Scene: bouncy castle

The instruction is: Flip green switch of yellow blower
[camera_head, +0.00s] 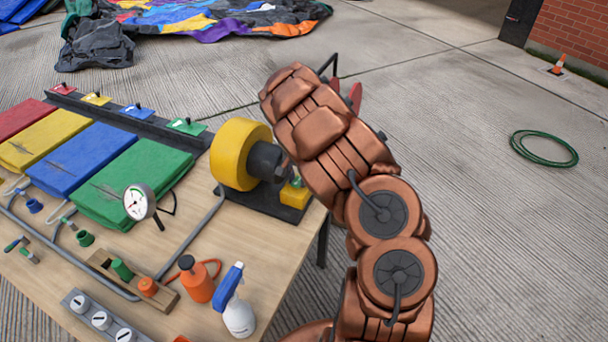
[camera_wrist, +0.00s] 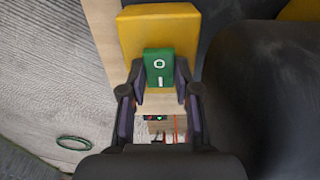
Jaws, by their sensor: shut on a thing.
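The yellow blower (camera_head: 238,154) stands on a dark base at the right end of the wooden table, with a dark motor on its right side. A small yellow switch box (camera_head: 295,195) sits on the base, with a bit of the green switch (camera_head: 297,182) showing on top. In the wrist view, the green switch (camera_wrist: 159,68), marked with a white circle and bar, stands out from the yellow box (camera_wrist: 160,25). My gripper (camera_wrist: 160,90) has its two fingers on either side of the green switch, shut on it.
The dark motor (camera_wrist: 265,90) is close on the right in the wrist view. Red, yellow, blue and green pads (camera_head: 132,180), a gauge (camera_head: 139,202), an orange bottle (camera_head: 195,280) and a spray bottle (camera_head: 238,312) are on the table. A green hose (camera_head: 543,148) lies on the clear floor.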

